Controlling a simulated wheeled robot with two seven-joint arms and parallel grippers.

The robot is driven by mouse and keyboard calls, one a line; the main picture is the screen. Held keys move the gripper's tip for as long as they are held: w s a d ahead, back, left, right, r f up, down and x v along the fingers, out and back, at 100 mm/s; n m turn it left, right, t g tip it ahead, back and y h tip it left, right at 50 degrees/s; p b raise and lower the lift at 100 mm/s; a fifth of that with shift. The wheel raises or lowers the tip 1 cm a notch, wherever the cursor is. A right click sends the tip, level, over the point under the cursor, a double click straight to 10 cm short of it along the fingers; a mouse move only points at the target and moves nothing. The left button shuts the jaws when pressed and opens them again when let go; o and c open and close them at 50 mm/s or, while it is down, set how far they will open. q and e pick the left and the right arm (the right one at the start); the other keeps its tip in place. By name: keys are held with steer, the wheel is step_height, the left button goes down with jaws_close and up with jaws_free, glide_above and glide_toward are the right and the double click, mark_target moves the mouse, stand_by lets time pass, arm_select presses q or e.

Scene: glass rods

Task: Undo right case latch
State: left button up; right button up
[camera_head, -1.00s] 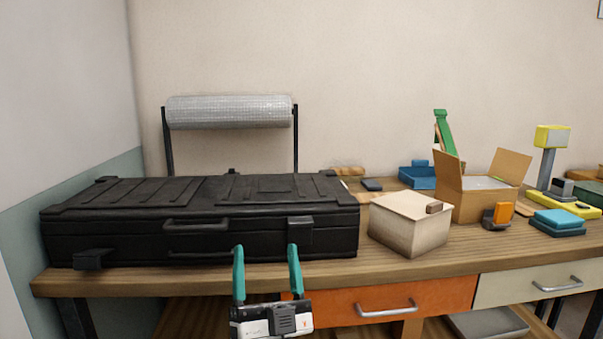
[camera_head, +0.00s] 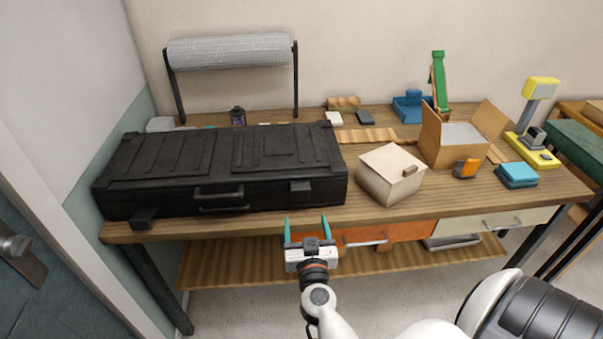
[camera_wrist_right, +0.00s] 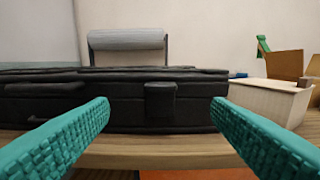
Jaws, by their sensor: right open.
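A long black case (camera_head: 270,150) lies shut on the wooden table. Its right latch (camera_head: 301,185) sits on the front face near the right end and looks closed against it. The latch also shows in the right wrist view (camera_wrist_right: 160,100), between and beyond my fingers. The left latch (camera_head: 144,217) juts out from the front face at the left end. My right gripper (camera_head: 307,229), with teal fingers, is open and empty in front of the case, just below the right latch in the head view, and apart from it. My left gripper is not in view.
A cream box (camera_head: 385,182) stands close to the right of the case. Beyond it are an open cardboard box (camera_head: 440,150), a blue block (camera_head: 517,172) and a yellow scale-like device (camera_head: 530,152). A roll on a stand (camera_head: 230,50) is behind. The table's front edge (camera_head: 230,225) lies below the case.

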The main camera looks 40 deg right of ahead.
mark_target(301, 191)
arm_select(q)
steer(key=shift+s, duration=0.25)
arm_select(e)
steer(key=x, duration=1.2)
steer(key=shift+f, duration=0.1)
